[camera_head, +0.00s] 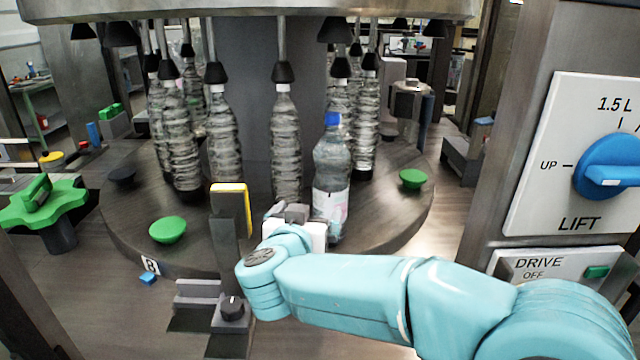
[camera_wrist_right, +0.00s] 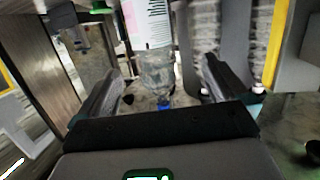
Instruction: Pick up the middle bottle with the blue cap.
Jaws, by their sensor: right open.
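The bottle with the blue cap (camera_head: 332,165) stands upright on the round turntable (camera_head: 395,210), right of the nearest clear bottle. It has a white label low on its side. In the right wrist view the bottle (camera_wrist_right: 157,70) appears inverted, with its blue cap toward the bottom of the picture. My right gripper (camera_head: 300,222) is low at the turntable's front, just left of and in front of the labelled bottle. In the wrist view its open jaws (camera_wrist_right: 164,78) lie on either side of the bottle, with gaps visible. My left gripper is not in view.
Several clear bottles (camera_head: 286,145) stand under black heads behind and left. Green knobs (camera_head: 168,230) and (camera_head: 412,179) sit on the turntable. A yellow-edged upright plate (camera_head: 230,210) stands close left of my gripper. The LIFT panel (camera_head: 545,150) is at right.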

